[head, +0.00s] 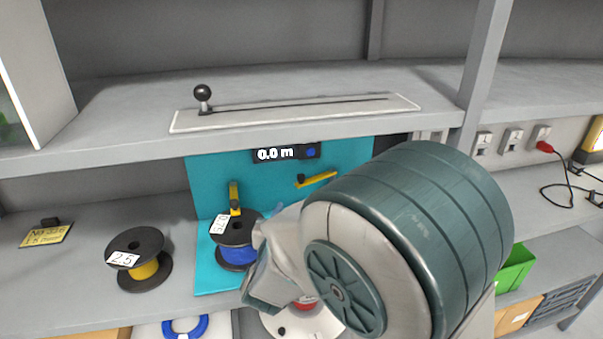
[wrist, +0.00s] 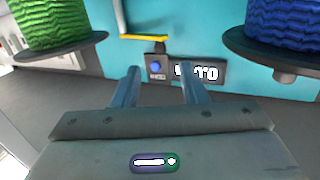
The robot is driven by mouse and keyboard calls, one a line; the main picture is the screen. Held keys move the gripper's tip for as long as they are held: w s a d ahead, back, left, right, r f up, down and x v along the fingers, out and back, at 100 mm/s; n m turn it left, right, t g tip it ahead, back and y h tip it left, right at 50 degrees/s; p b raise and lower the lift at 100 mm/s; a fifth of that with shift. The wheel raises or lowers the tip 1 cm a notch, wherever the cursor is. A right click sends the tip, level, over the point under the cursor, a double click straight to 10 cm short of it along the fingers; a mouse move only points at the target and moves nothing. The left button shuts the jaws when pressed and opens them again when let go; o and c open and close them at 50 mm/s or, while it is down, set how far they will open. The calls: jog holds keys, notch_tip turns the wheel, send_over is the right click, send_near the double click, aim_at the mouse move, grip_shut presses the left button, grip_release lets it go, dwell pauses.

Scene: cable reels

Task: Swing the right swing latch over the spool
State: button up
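The right swing latch (head: 318,180) is a yellow bar with a dark knob at its left end, on the teal back panel. It lies nearly level, tilted slightly up to the right. It also shows in the upside-down wrist view (wrist: 143,37). There a green spool (wrist: 50,22) hangs at the left and a blue spool (wrist: 285,20) at the right. In the head view my arm hides the green spool. My gripper (wrist: 160,72) has its two fingers apart, with nothing between them, pointing toward the display and the panel; it is hidden in the head view.
The left latch (head: 234,197) stands upright at the blue spool (head: 237,253). A display (head: 286,153) reads 0.0 m. A loose yellow spool (head: 139,261) stands on the bench left. A shelf (head: 120,138) with a black-knobbed lever (head: 202,96) runs above. A green bin (head: 515,266) is at right.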

aim_at(300, 181)
jog(key=shift+t+h, duration=0.4)
jog(key=w+p, duration=0.1)
jog(key=w, duration=0.3)
jog(key=w+d, duration=0.1)
jog(key=w, duration=0.4)
jog(key=w+p, duration=0.1)
jog(key=w, duration=0.3)
jog(key=shift+w+d+r+p, duration=0.2)
jog(key=shift+w+d+p, duration=0.1)
jog(key=shift+d, duration=0.05)
grip_shut()
